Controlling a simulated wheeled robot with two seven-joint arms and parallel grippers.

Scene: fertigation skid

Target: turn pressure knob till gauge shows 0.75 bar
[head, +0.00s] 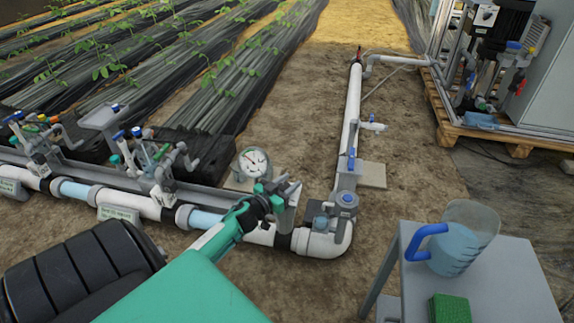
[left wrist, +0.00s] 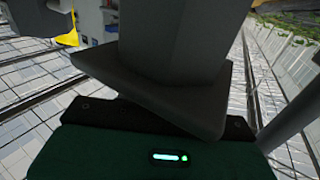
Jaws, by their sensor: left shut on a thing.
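The round white pressure gauge (head: 254,162) stands above the pipe, just behind my left gripper. Its dark needle shows, but the numbers are too small to read. My left gripper (head: 284,192) reaches in from the lower left and is shut on the pressure knob beside the gauge. The gripper's own body hides the knob, so I cannot tell how far it is turned. In the left wrist view a large dark grey shape fills the middle, close to the camera, and the gauge does not show. My right gripper is not in view.
The white pipe (head: 354,110) bends at an elbow (head: 322,243) right of the gripper. A blue-topped grey fitting (head: 347,199) stands there. A grey table (head: 508,285) at lower right holds a jug (head: 458,246) and green sponge (head: 450,308). Several small valves stand at left.

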